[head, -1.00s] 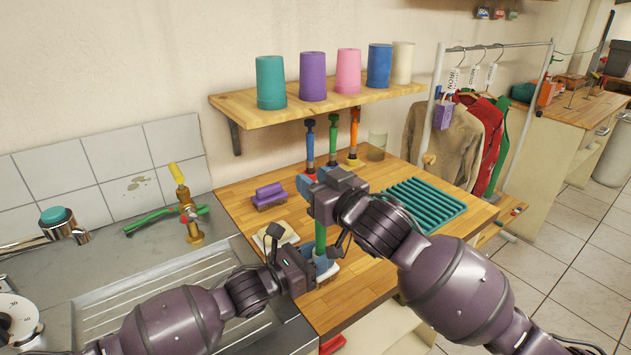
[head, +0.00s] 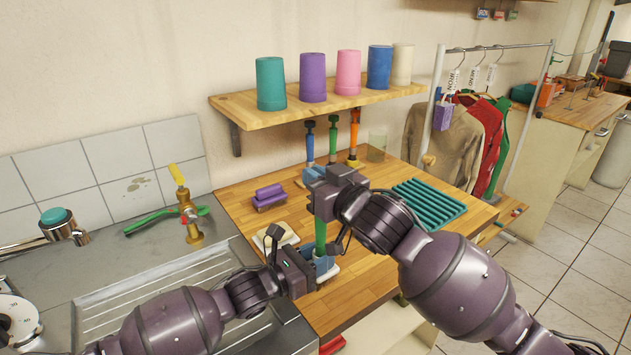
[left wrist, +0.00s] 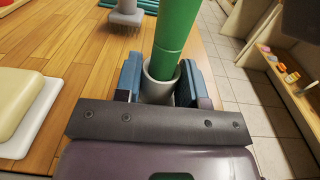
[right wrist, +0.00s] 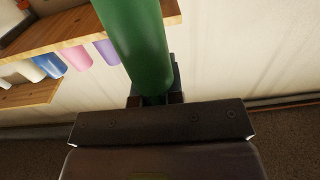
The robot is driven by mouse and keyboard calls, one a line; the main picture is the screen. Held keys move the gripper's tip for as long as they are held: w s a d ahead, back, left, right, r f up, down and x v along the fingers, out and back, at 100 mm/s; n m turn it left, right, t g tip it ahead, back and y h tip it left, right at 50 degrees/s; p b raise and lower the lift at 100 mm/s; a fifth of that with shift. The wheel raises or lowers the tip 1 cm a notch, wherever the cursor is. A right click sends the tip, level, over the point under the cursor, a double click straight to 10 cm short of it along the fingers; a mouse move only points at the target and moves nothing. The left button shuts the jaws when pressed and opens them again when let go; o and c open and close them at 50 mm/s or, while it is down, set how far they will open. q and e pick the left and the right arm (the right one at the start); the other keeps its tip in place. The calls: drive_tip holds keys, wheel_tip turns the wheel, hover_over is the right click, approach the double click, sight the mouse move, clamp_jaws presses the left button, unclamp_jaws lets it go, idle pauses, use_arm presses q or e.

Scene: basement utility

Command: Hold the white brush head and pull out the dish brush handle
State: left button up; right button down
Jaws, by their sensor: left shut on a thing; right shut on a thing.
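The dish brush stands upright between my grippers. Its green handle (head: 320,233) shows in the head view, and its lower part sits inside the pale collar of the white brush head (left wrist: 160,87) in the left wrist view. My left gripper (head: 318,266) is shut on the brush head, blue pads on either side of the collar. My right gripper (head: 318,188) is shut on the handle higher up; the handle (right wrist: 137,45) also fills the middle of the right wrist view. The bristles are mostly hidden by the left gripper.
A teal rack (head: 428,204) lies to the right on the wooden counter. A purple brush (head: 269,196) and a soap dish (head: 274,238) lie to the left. Three upright brushes stand behind, under a shelf (head: 245,108) with several cups. The sink drainer (head: 165,290) is at left.

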drive_tip(key=shift+r, duration=2.45)
drive_tip(key=shift+r, duration=0.1)
drive_tip(key=shift+r, duration=2.85)
drive_tip(key=w+a+r, duration=0.2)
drive_tip(key=w+a, duration=0.1)
drive_tip(key=w, duration=0.6)
drive_tip(key=shift+w, duration=0.3)
drive_tip(key=shift+r, duration=0.1)
use_arm(q)
drive_tip(key=o, duration=1)
drive_tip(key=shift+o, duration=0.2)
drive_tip(key=shift+a, duration=0.1)
